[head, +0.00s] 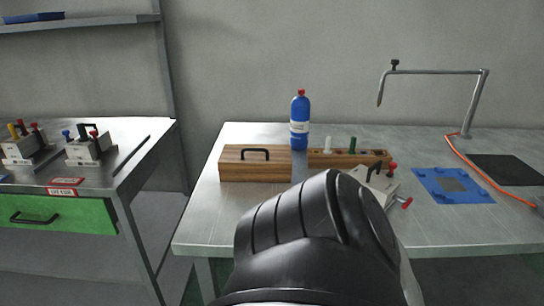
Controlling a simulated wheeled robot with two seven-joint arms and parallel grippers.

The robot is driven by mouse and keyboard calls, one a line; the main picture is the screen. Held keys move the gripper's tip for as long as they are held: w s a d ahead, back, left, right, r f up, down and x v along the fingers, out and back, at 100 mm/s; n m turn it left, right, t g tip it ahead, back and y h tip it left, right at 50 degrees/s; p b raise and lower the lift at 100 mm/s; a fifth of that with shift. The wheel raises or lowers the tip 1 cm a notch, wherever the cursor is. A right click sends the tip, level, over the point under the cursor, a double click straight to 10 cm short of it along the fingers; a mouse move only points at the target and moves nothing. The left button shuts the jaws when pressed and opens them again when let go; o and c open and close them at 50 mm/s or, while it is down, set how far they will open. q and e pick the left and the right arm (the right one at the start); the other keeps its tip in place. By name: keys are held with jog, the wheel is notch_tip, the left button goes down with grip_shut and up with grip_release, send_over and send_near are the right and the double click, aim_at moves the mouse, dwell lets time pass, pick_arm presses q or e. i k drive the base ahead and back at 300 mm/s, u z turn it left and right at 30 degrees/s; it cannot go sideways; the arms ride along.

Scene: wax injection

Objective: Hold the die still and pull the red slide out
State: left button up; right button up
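A grey metal die (377,187) with a black handle sits on the right-hand table, in front of the wooden block. A red knob (393,167) stands at its back right, and a red T-shaped piece (407,203) sticks out at its front right. I cannot tell which red piece is the slide, or how far either is out. A large black link of my own arm covers the die's left and front side. Neither gripper shows, so any contact with the die is hidden.
A wooden box (235,164) with a black handle and a blue bottle (300,125) stand behind. A blue mat (453,186), an orange hose (487,173) and a bent metal arm (435,72) are to the right. More dies (88,149) sit on the left bench above a green drawer (85,215).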

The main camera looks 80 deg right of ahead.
aim_at(406, 203)
jog(key=i, duration=0.4)
jog(key=z, duration=3.85)
